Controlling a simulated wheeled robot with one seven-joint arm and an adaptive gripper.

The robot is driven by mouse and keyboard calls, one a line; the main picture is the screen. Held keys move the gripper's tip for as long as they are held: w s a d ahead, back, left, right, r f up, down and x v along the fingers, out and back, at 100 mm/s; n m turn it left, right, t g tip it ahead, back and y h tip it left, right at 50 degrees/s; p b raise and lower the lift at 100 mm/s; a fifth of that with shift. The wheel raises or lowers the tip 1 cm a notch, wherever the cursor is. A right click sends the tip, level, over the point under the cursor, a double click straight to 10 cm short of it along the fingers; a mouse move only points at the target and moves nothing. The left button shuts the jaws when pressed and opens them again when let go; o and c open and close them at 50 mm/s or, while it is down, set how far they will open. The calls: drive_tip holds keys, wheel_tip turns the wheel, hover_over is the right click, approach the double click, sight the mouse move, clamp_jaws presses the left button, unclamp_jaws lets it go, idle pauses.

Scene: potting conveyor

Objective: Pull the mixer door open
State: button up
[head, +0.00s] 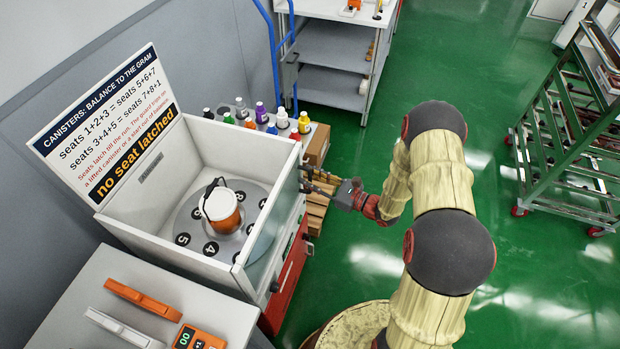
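The mixer (120,215) is a white open-topped box at the left, with a numbered grey turntable (188,212) inside. A white and orange canister (222,212) with a dark handle stands on the turntable. The mixer's right side has a white upper part and a red lower part (291,279), with a dark handle-like bar on it. Where the door's edges lie is unclear. My gripper (312,180) reaches left to the far end of that right side, with its fingertips close to it. Contact and finger spacing are too small to make out.
A sign (105,125) stands behind the mixer. Several coloured bottles (262,112) and a cardboard box (317,143) are beyond it. A grey bench (150,300) with orange devices is in front.

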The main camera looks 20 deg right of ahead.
drive_tip(key=c, duration=0.4)
clamp_jaws()
idle(0.5)
